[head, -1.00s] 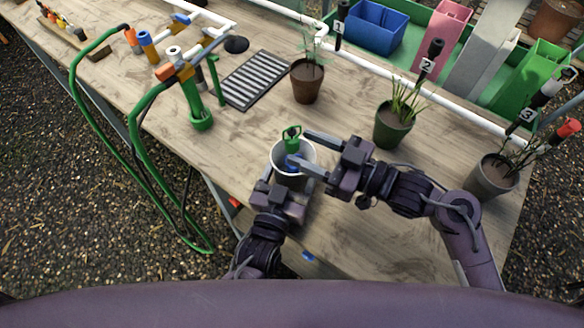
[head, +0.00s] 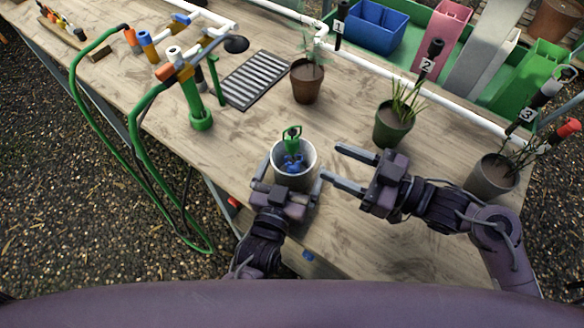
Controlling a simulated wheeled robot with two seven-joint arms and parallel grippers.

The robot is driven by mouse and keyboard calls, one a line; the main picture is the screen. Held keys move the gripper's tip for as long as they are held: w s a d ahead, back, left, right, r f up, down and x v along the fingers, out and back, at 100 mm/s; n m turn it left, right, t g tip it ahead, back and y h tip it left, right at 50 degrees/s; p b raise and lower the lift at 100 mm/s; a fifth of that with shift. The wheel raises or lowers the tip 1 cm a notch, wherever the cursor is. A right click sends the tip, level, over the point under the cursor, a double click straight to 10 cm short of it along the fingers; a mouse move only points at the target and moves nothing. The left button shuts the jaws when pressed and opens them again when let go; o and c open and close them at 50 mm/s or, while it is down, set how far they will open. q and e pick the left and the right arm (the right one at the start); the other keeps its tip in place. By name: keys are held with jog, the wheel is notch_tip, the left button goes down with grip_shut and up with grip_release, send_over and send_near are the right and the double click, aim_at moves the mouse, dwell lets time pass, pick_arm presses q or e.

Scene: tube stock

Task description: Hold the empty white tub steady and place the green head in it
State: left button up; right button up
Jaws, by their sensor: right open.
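The white tub (head: 279,174) stands on the bench near its front edge. The green head (head: 292,136) is upright in the tub, its top above the far rim. A blue piece (head: 293,163) also lies in the tub, in front of the green head. My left gripper (head: 289,177) has its fingers spread on either side of the tub's lower part. A gap shows between the left finger and the tub wall. My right gripper (head: 337,164) is open and empty, to the right of the tub and apart from it.
Potted plants stand in a brown pot (head: 307,84), a green pot (head: 389,126) and a grey pot (head: 491,177). A black grate (head: 255,79) lies behind left. A hose and pipe stand (head: 193,100) is at left. Bare bench lies between tub and green pot.

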pick_arm(q)
jog(key=v, duration=1.2)
